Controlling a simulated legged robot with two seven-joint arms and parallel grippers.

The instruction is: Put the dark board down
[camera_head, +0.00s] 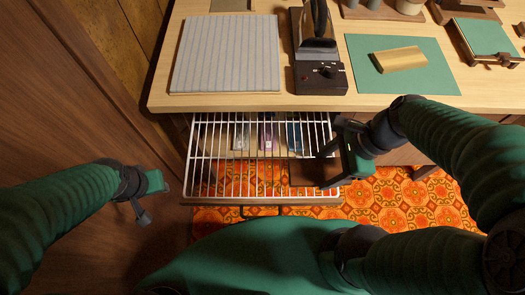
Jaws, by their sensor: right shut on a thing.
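The dark board (303,172) is a small brown piece at the right side of the white wire rack. My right gripper (333,163) is shut on its right edge, and the fingers hide part of it. The board overlaps the rack in the picture; I cannot tell if it touches the wires. My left gripper (154,202) is empty at the left, well apart from the rack, with its fingers apart.
The wire rack (215,172) sticks out below the wooden table (310,103). On the table are a striped pad (228,55), a black device (320,78) and a green mat (433,72) with a tan block (399,59). A brown wooden panel (75,120) stands at the left.

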